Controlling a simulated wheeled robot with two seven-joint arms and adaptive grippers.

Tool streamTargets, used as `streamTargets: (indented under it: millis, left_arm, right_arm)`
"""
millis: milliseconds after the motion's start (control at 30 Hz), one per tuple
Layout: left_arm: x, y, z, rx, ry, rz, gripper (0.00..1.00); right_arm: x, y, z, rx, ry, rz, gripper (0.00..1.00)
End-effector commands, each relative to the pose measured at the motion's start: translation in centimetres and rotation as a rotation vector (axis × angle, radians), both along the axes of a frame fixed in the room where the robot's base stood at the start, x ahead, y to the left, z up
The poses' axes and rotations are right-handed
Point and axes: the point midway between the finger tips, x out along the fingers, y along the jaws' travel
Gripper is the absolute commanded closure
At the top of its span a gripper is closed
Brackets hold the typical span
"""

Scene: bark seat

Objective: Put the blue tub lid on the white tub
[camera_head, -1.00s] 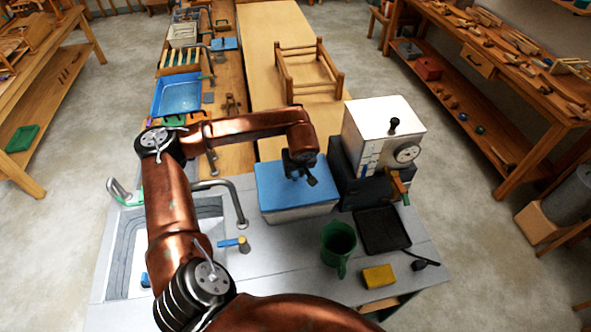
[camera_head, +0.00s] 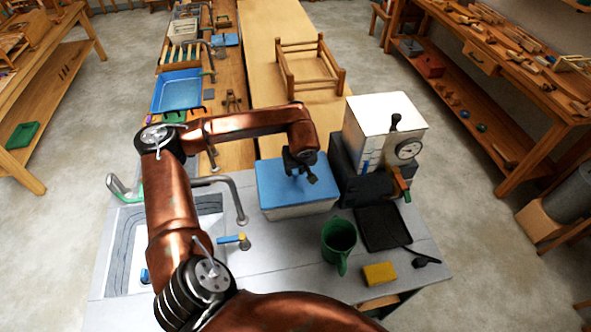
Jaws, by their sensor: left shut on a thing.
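The blue tub lid (camera_head: 290,191) lies on top of the white tub (camera_head: 300,212) on the grey counter. It appears to cover the tub's opening; a small gap under it cannot be ruled out. My left arm reaches over from the left, and my left gripper (camera_head: 304,176) is over the lid's far right part. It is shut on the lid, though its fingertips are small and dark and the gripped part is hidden. The right gripper is not in view.
A white machine with a gauge (camera_head: 385,128) stands close to the tub's right. A green mug (camera_head: 338,240), a yellow sponge (camera_head: 379,273) and a black tray (camera_head: 382,229) are nearer on the counter. A sink (camera_head: 130,255) with a tap lies to the left.

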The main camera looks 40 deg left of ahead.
Motion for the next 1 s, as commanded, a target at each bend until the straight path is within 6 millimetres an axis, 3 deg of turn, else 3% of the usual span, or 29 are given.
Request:
streamTargets:
  millis: [867,900,1000]
  left_arm:
    - [0.0,0.0,-1.2,0.001,-0.001,0.0,1.0]
    - [0.0,0.0,-1.2,0.001,-0.001,0.0,0.77]
    - [0.0,0.0,-1.1,0.001,-0.001,0.0,0.71]
  right_arm:
    - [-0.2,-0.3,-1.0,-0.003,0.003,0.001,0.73]
    - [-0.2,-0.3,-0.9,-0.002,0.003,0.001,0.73]
    - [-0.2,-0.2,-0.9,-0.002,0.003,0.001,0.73]
